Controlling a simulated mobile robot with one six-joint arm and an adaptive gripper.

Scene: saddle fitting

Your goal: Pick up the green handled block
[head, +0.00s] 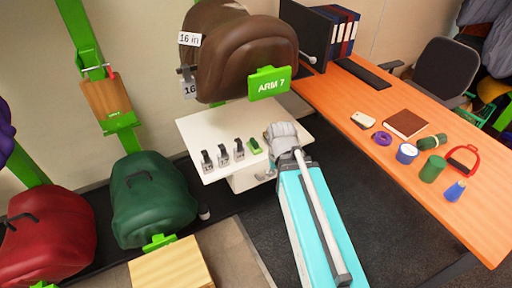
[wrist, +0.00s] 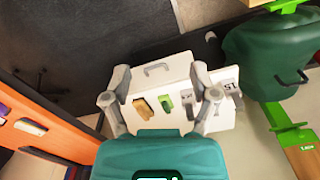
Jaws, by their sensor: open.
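The green handled block (head: 254,146) stands on the white cabinet top at the right end of a row of grey handled blocks (head: 223,155). In the wrist view the green block (wrist: 165,102) lies between my fingers, nearer the lower part of the gap. My gripper (head: 279,133) is open and empty, just right of the green block in the head view. It also shows in the wrist view (wrist: 160,74), its fingers spread to either side. I cannot tell its height above the cabinet. A brown block (wrist: 142,106) lies beside the green one; my gripper seems to hide it in the head view.
The white cabinet (head: 205,124) stands below a brown saddle (head: 235,50) with an "ARM 7" sign (head: 269,83). An orange desk (head: 400,95) with small items is at right. A green saddle (head: 152,193) and a red saddle (head: 48,232) are at left.

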